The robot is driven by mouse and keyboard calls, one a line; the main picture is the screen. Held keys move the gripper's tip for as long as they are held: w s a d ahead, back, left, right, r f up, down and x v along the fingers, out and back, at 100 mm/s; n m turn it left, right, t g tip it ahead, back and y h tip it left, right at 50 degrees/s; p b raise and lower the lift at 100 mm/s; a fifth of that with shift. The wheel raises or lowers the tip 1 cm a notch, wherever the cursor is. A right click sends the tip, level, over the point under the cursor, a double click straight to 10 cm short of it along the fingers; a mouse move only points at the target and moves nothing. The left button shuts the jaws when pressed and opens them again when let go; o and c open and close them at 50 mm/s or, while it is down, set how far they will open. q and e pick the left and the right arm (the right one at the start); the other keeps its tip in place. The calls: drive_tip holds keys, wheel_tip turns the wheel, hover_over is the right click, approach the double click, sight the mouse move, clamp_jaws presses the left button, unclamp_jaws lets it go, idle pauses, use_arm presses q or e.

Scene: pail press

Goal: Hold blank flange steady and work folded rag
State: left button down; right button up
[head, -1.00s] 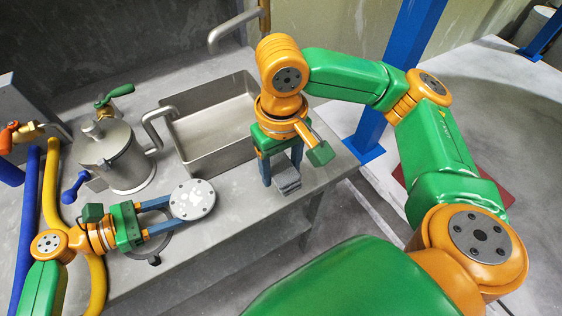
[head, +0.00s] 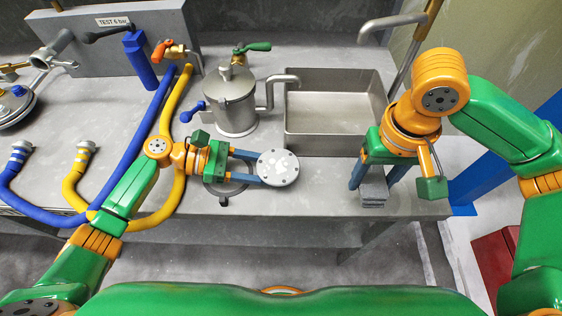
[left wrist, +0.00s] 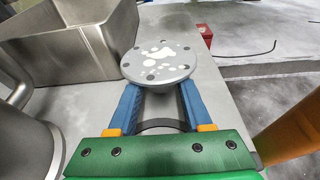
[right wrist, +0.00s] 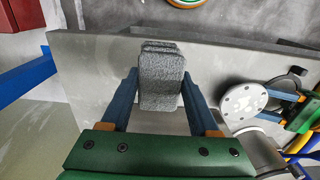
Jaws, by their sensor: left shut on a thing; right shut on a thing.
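The blank flange (head: 278,168) is a round grey disc with bolt holes near its rim and white patches on its face. My left gripper (head: 262,168) is shut on it and holds it face up above the bench. In the left wrist view the flange (left wrist: 160,62) sits between the blue fingertips (left wrist: 158,92). The folded rag (head: 373,190) is a grey layered block near the bench's front edge. My right gripper (head: 372,180) points down and is shut on it. In the right wrist view the rag (right wrist: 161,82) is between the fingers, apart from the flange (right wrist: 243,104).
A steel sink (head: 335,125) lies behind the grippers. A lidded metal pail (head: 233,100) stands left of it. A dark ring (head: 224,188) lies under my left gripper. Blue (head: 130,165) and yellow (head: 75,185) hoses cross the left side. The bench front between flange and rag is clear.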

drive_tip(key=shift+w+a, duration=0.1)
use_arm(q)
drive_tip(key=shift+a, duration=0.1)
use_arm(e)
drive_tip(key=r, duration=0.1)
hover_over(280, 167)
drive_tip(key=shift+r+y, duration=0.2)
drive_tip(key=shift+y, duration=0.1)
use_arm(q)
drive_tip(key=shift+d, duration=0.2)
use_arm(e)
drive_tip(key=shift+d+f, duration=0.2)
drive_tip(key=shift+f, duration=0.7)
use_arm(q)
drive_tip(key=shift+a, duration=0.1)
use_arm(e)
drive_tip(key=shift+a, duration=0.1)
drive_tip(key=shift+f, duration=1)
